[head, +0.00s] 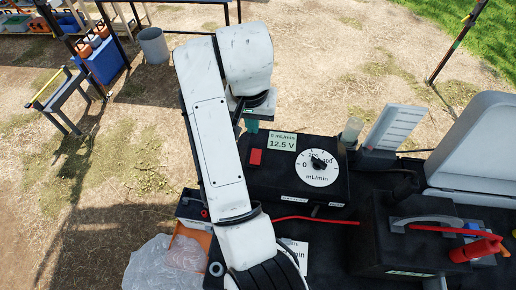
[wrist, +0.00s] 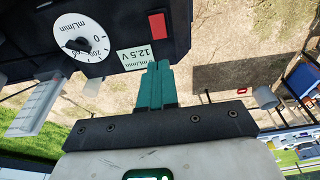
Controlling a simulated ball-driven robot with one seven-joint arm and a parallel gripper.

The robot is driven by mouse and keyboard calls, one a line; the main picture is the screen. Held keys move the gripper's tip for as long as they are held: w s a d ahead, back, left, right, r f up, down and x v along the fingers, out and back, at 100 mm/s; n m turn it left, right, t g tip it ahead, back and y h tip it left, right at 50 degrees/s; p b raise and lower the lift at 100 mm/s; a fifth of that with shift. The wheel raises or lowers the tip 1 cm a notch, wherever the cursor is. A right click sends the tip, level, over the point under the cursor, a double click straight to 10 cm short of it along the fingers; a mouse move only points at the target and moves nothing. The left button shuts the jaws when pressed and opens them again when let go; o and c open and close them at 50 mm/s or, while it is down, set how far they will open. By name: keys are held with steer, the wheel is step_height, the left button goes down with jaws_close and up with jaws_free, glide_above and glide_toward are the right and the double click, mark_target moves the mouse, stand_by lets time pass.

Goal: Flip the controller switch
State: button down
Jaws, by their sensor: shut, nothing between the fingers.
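The controller (head: 262,185) is a black box with a white dial marked mL/min (head: 319,168) and a small pale display (head: 282,142) reading 0 mL/min and 12.5 V. Its red rocker switch (head: 255,157) sits left of the dial, below the display. In the wrist view the controller appears upside down, with the red switch (wrist: 157,25) near the top and the display (wrist: 133,58) below it. My gripper (wrist: 158,66) has teal fingers shut together and empty, their tips beside the display, pointing toward the switch. In the head view my gripper (head: 252,125) is partly hidden, just beyond the switch.
A battery-like black box (head: 410,235) with a grey handle and red clamp (head: 475,249) stands at right. A red cable (head: 315,219) runs in front of the controller. A clear plastic bag (head: 160,265) lies at lower left. A grey open case (head: 480,140) stands at far right.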

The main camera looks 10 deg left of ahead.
steer(key=b, duration=0.1)
glide_toward(256, 152)
steer(key=f, duration=0.3)
steer(key=w+f, duration=0.1)
steer(key=f, duration=0.1)
steer(key=shift+f, duration=0.9)
steer(key=shift+w, duration=0.1)
steer(key=shift+w+f, duration=0.15)
steer(key=shift+f, duration=0.15)
